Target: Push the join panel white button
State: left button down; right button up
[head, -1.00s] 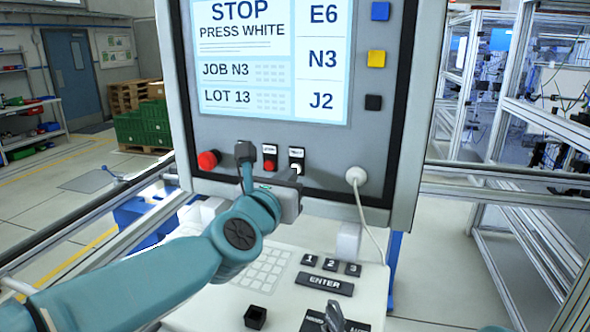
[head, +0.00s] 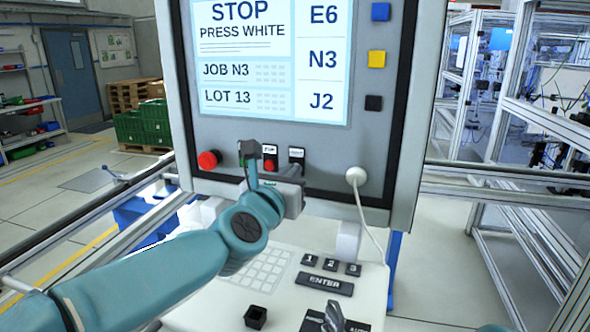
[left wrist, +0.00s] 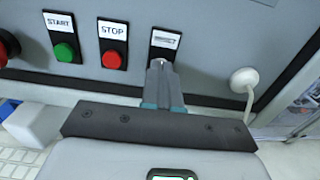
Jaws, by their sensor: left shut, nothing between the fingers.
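The join panel (head: 340,160) is a grey upright panel with a screen (head: 245,60) reading "STOP PRESS WHITE". Its white button sits below the rightmost small label (head: 296,154); in the head view my gripper hides it. In the left wrist view a sliver of the white button (left wrist: 163,61) shows under that label, right at my fingertips. My left gripper (head: 294,171) is shut and empty, its tips at the button; it also shows in the left wrist view (left wrist: 159,68). I cannot tell whether they touch or press it. My right gripper is not in view.
A red STOP button (left wrist: 111,60) and green START button (left wrist: 64,52) lie left of the white one. A red knob (head: 208,159) is farther left. A white cable plug (head: 356,176) sits to the right. A keypad console (head: 285,285) stands below.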

pick_arm(q)
jog(key=b+v, duration=0.2)
jog(key=v, duration=0.2)
jog(key=shift+s+a, duration=0.15)
jog(key=shift+s, duration=0.2)
dwell(0.5)
